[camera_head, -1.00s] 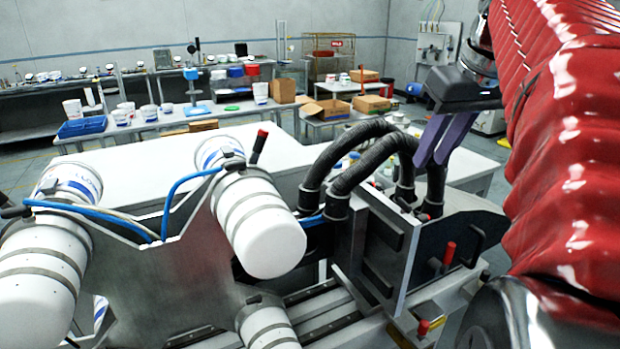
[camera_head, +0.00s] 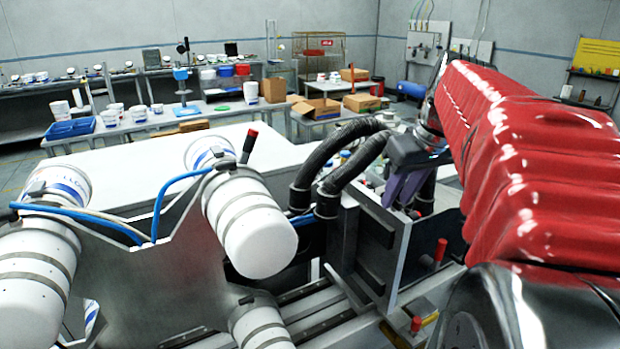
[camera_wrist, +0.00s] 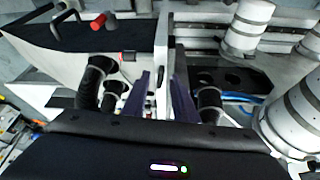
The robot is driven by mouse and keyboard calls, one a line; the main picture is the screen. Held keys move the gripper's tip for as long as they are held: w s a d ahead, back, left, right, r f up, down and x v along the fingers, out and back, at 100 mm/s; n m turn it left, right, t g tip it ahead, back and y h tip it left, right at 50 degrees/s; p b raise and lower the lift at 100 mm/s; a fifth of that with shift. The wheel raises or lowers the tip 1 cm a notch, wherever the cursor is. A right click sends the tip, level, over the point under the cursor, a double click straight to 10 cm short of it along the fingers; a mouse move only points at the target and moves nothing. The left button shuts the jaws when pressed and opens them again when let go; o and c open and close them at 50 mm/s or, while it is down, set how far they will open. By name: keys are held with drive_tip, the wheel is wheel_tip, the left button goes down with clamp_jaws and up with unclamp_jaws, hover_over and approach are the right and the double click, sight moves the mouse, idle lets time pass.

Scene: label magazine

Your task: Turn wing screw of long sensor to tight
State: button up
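My gripper (camera_head: 397,194) reaches in from the right, its purple fingers over the metal magazine unit (camera_head: 352,255), beside the black hoses. In the wrist view my gripper (camera_wrist: 161,92) has its two purple fingers apart, with a clear gap. The edge of a pale upright metal plate shows in that gap. I see nothing clamped between the fingers. I cannot make out the long sensor or its wing screw for certain in either view; small parts near the fingertips are too small or hidden.
Thick black hoses (camera_head: 335,150) curve close to the left of my gripper. White cylinders (camera_head: 250,225) with blue cables are at left. A white table (camera_head: 130,175) lies behind.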

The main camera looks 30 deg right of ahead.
clamp_jaws()
idle(0.3)
